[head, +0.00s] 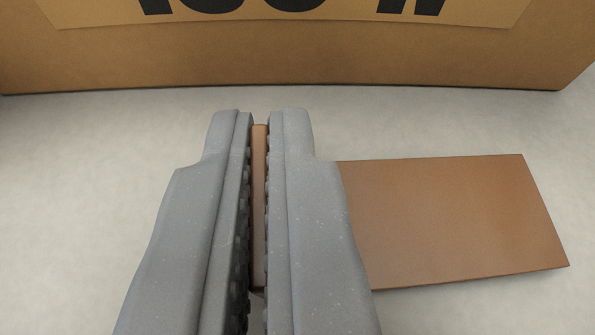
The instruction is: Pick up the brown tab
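The brown tab (260,200) shows as a narrow upright strip between the two grey fingers of my gripper (260,130). The ridged finger pads lie close against both of its sides, and the fingers look shut on it. A flat brown plate (455,215) of the same colour extends to the right from behind the right finger. The fingers hide where the strip and the plate meet, so I cannot tell whether they are one piece. The strip's far end reaches further up the picture than the plate's far edge.
A large brown cardboard box (300,65) with black lettering stands across the back, just beyond the fingertips. The pale grey surface (90,200) is clear to the left, and a strip of it is free between the plate and the box.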

